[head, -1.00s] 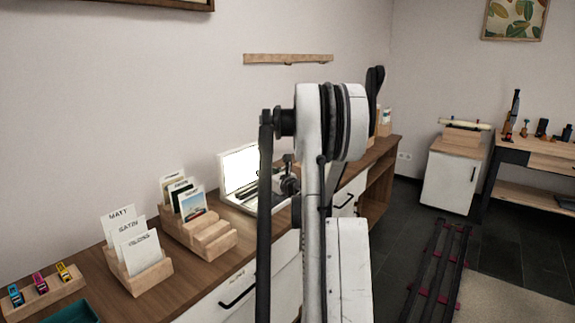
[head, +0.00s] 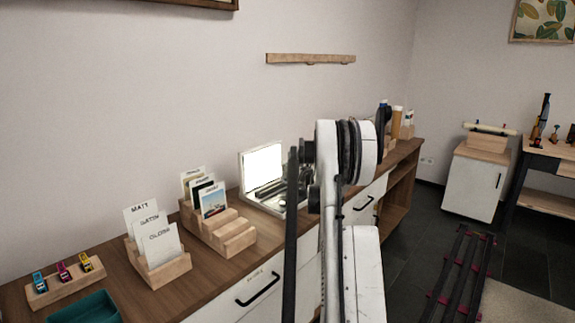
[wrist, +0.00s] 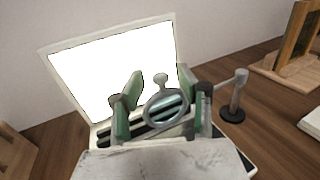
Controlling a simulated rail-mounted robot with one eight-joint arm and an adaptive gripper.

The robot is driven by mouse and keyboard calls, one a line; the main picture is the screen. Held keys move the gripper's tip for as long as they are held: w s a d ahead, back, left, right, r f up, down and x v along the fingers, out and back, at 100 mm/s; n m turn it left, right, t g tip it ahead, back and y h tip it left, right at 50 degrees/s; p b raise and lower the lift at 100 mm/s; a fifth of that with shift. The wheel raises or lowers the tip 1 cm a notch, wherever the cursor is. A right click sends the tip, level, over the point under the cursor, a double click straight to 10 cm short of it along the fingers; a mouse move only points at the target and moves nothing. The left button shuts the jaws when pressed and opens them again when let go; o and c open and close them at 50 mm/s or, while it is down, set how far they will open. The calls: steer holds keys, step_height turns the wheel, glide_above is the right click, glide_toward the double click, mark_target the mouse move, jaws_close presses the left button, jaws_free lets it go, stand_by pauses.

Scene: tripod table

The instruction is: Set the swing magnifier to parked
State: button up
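The swing magnifier shows in the wrist view as a grey ring lens (wrist: 166,107) with a small pale knob (wrist: 161,79) on its far side. An arm runs right from it to an upright grey post (wrist: 237,96) on a round dark base. My gripper (wrist: 160,76) has its green-padded fingers apart, one on each side of the knob and ring. Gaps show beside the knob, and I see no clear grip on it. The ring is in front of a white case with a bright lit panel (wrist: 115,65). In the head view my arm hides the gripper and most of the magnifier.
On the wooden counter, left of the lit case (head: 262,163), are a stepped card rack (head: 225,232), a sample-card holder (head: 165,268), a clip block (head: 65,283) and a teal tray (head: 85,308). In the wrist view a wooden stand (wrist: 285,70) is at the right.

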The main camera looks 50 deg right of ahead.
steer(key=shift+x, duration=1.05)
jaws_close()
